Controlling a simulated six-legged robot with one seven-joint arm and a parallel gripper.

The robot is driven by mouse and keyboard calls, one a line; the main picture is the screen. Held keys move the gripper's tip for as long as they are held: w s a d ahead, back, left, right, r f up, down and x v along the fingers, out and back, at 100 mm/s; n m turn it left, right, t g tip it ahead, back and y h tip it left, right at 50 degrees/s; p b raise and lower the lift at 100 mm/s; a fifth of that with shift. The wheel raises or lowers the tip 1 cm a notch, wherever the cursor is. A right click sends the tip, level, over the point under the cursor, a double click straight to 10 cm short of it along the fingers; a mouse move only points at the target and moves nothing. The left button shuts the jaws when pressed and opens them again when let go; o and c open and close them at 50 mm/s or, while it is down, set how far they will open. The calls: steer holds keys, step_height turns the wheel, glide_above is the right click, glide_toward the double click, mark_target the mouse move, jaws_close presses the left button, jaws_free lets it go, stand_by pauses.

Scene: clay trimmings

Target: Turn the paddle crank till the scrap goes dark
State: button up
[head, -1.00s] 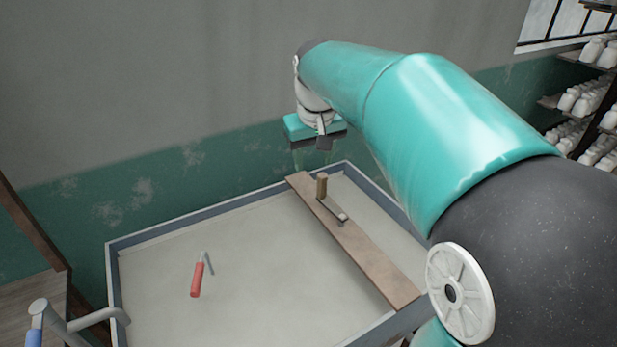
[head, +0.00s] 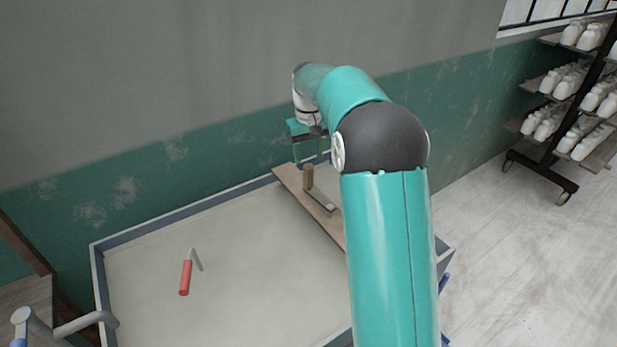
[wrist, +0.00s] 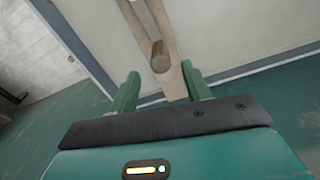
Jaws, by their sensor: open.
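The paddle crank has an upright wooden handle (head: 308,178) on a metal arm, mounted on a wooden plank (head: 287,178) across the tank (head: 165,224). The scrap (head: 240,270) in the tank looks pale grey-beige and even. My gripper (head: 308,156) is open and empty, just above and behind the handle in the head view. In the wrist view the round handle top (wrist: 160,57) shows ahead of the gap between the green fingers of my gripper (wrist: 163,86), and no contact is visible. My arm hides the near end of the plank.
A red-handled tool (head: 186,277) lies at the left of the tank. A wall (head: 200,150) rises behind it. A rack of white bottles (head: 562,122) stands at the right, with clear floor (head: 500,250) before it. Grey and blue tubing (head: 85,322) is at the lower left.

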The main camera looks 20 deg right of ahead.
mark_target(308, 177)
step_height(308, 177, down, 9)
steer(key=shift+r, duration=0.2)
steer(key=shift+c, duration=0.2)
jaws_close()
